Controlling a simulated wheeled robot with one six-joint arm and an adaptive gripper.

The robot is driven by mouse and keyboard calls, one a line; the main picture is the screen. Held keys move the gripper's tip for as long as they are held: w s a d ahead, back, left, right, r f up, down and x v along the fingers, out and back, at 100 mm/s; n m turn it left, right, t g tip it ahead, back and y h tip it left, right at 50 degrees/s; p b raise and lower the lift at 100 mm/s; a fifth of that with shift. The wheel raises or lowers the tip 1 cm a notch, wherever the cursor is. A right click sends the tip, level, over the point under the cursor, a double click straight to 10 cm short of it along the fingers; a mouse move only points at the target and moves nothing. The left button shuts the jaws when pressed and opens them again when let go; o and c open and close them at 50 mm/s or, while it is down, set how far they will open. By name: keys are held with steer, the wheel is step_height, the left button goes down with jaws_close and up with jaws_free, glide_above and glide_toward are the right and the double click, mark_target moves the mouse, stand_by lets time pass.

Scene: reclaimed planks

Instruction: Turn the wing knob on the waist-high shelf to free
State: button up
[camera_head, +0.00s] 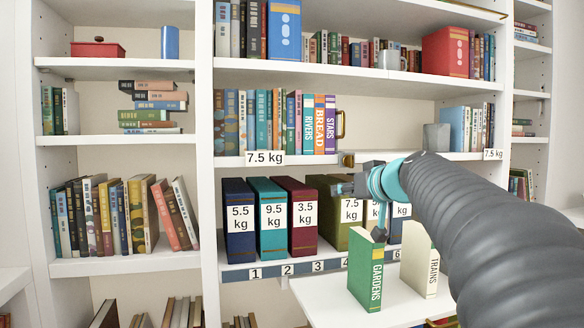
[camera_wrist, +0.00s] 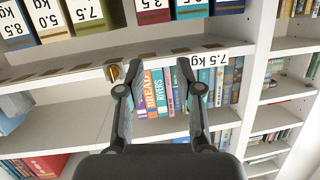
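The wing knob (camera_head: 347,160) is a small brass piece on the front edge of the middle shelf (camera_head: 410,156), just right of the 7.5 kg label. It also shows in the wrist view (camera_wrist: 114,73), brass on the white shelf edge. Its exact turn angle is too small to tell. My gripper (camera_head: 345,187) is below the knob in the head view, partly hidden by my arm. In the wrist view my gripper (camera_wrist: 152,72) is open and empty. The knob lies just outside its left finger, not between the fingers; contact cannot be told.
Weight-labelled binders, including a dark blue one (camera_head: 239,220), stand on the lower shelf. Green GARDENS (camera_head: 366,270) and cream TRAINS (camera_head: 420,260) books stand on a white surface below my arm. Several books, BREAD (camera_head: 319,123) among them, fill the shelf left of a brass handle (camera_head: 341,124).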

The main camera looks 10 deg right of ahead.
mark_target(353, 156)
steer(key=w+d+r+t+h+b, duration=0.1)
steer(key=w+d+r+t, duration=0.15)
steer(key=d, duration=0.25)
steer(key=w+d+r+t+h, duration=0.1)
steer(key=w+d+r, duration=0.1)
steer(key=d+r, duration=0.3)
steer(key=w+p, duration=0.1)
steer(key=w, duration=0.3)
steer(key=w+p, duration=0.2)
steer(key=w, duration=0.3)
steer(key=w+f+p, duration=0.1)
steer(key=w+p, duration=0.1)
steer(key=w, duration=0.2)
steer(key=shift+w, duration=0.35)
steer(key=shift+f, duration=0.1)
jaws_close()
steer(key=shift+a, duration=0.15)
